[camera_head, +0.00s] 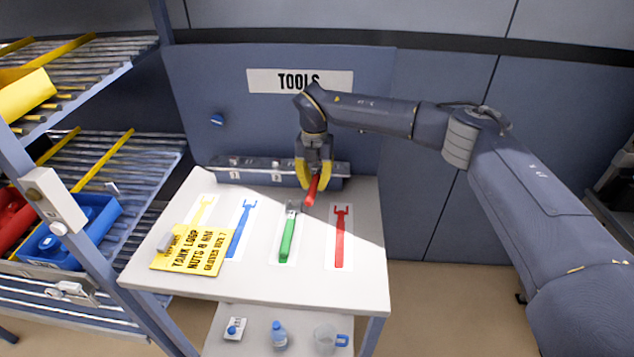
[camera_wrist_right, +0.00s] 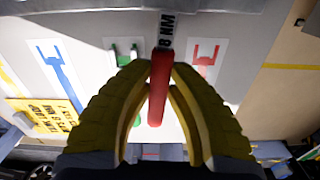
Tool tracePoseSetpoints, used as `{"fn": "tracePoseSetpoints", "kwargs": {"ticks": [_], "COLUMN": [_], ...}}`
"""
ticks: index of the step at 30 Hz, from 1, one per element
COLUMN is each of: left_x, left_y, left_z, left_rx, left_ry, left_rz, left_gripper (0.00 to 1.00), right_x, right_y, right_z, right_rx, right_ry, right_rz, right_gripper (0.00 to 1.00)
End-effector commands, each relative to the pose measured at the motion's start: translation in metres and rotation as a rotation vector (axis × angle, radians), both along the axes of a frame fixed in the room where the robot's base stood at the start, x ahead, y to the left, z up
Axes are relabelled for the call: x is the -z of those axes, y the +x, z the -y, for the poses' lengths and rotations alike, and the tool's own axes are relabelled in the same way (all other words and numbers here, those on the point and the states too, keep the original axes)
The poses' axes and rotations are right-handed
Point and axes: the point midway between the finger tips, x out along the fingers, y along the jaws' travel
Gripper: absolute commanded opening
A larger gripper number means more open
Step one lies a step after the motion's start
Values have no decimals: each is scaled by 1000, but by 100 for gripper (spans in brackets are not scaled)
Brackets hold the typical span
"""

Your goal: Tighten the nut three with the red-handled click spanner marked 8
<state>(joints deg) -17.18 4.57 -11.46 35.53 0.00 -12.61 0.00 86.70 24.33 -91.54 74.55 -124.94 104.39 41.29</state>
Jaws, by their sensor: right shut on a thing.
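My right gripper (camera_head: 313,183) is shut on the red-handled click spanner (camera_head: 312,190), above the back part of the white table. In the right wrist view the red handle (camera_wrist_right: 158,92) sits between the yellow fingers, and its grey shaft reads "8 NM". A rail (camera_head: 262,166) with small numbered fittings runs along the table's back edge, behind my gripper. Nut three cannot be made out; my gripper covers part of the rail. My left gripper is not in view.
The table (camera_head: 350,290) bears a red spanner outline (camera_head: 340,238), a blue outline (camera_head: 241,230), a yellow outline and a green-handled spanner (camera_head: 288,240). Roller shelves with bins stand left. A bottle (camera_head: 279,335) and jug stand below.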

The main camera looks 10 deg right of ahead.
Motion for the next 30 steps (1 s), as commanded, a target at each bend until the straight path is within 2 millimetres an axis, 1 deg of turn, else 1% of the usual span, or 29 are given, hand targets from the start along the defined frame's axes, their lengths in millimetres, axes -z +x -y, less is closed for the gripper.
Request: {"fn": "tracePoseSetpoints", "kwargs": {"ticks": [19,30], "left_x": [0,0], "left_y": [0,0], "left_z": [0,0], "left_rx": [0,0], "left_ry": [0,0], "left_rz": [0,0], "left_gripper": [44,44], "right_x": [0,-1], "right_y": [2,6], "right_z": [-4,-12], "right_rx": [36,125], "right_ry": [1,1], "right_rz": [0,1], "right_gripper": [0,0]}}
